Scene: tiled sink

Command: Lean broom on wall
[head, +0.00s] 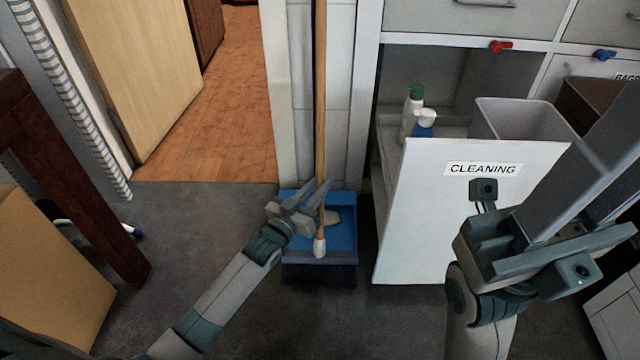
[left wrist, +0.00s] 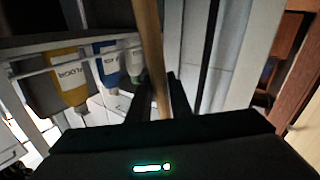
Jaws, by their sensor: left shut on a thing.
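The broom (head: 320,110) stands nearly upright in front of the narrow white wall section (head: 343,90). Its long wooden handle runs up out of the head view. Its blue and grey head with dark bristles (head: 320,273) is low, near the floor; I cannot tell if it touches. My left gripper (head: 318,205) is shut on the lower handle, just above the head. In the left wrist view the handle (left wrist: 150,45) runs up from between the dark fingers. I cannot tell whether the handle touches the wall. My right gripper (head: 590,170) is at the right, away from the broom; its finger gap is unclear.
An open doorway (head: 220,110) is to the left. A dark wooden leg (head: 75,180) and cardboard box (head: 45,270) stand at far left.

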